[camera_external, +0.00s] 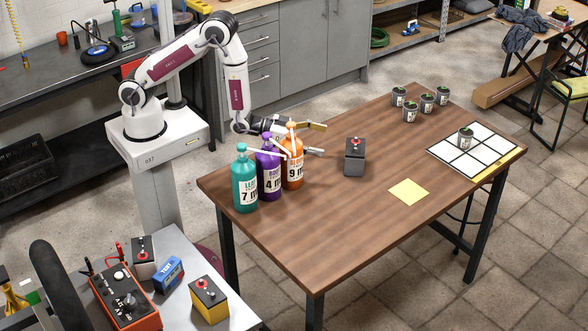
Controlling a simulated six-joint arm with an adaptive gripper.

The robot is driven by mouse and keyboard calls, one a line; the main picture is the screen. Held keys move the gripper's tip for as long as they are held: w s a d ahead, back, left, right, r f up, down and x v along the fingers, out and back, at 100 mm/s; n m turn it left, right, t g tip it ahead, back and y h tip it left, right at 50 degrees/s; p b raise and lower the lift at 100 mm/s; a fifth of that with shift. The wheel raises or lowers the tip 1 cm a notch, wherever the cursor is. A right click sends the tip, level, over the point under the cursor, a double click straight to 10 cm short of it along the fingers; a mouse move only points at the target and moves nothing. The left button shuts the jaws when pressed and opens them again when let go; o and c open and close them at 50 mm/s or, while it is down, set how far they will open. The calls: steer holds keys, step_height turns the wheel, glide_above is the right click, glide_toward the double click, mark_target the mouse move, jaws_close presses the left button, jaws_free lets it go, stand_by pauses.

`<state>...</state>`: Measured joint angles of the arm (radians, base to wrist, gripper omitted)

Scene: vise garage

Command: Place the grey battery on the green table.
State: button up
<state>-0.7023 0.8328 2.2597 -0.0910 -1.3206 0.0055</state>
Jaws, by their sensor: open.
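A dark grey battery (354,158) with a red and black top stands upright on the brown wooden table (300,235), near its far edge. My gripper (319,138) is open, its fingers pointing right toward the battery, with a visible gap between them. The gripper's body is partly hidden behind the bottles. No table with a clearly green top shows; the side table (190,250) at the bottom left looks grey.
Teal (245,183), purple (269,172) and orange (292,160) pump bottles stand beside my gripper. The side table holds a yellow battery (209,300), another dark battery (143,260) and an orange charger (125,300).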

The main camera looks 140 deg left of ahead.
mark_target(349, 146)
steer(key=shift+o, duration=0.4)
stand_by(0.3)
steer(key=shift+g+h, duration=0.3)
steer(key=shift+s+a+x, duration=0.1)
steer(key=shift+a+x, duration=0.05)
steer(key=shift+x, duration=0.95)
steer(key=shift+s+a+x, duration=0.15)
steer(key=shift+x, duration=0.95)
steer(key=shift+r, duration=0.15)
steer(key=shift+w+a, duration=0.1)
steer(key=shift+x, duration=1.15)
steer(key=shift+w, duration=0.1)
steer(key=shift+w+a+f, duration=0.1)
steer(key=shift+w+a, duration=0.3)
steer(key=shift+w, duration=0.2)
steer(key=shift+w+a+f, duration=0.1)
steer(key=shift+w+a, duration=0.3)
steer(key=shift+w, duration=0.25)
steer(key=shift+x, duration=1.05)
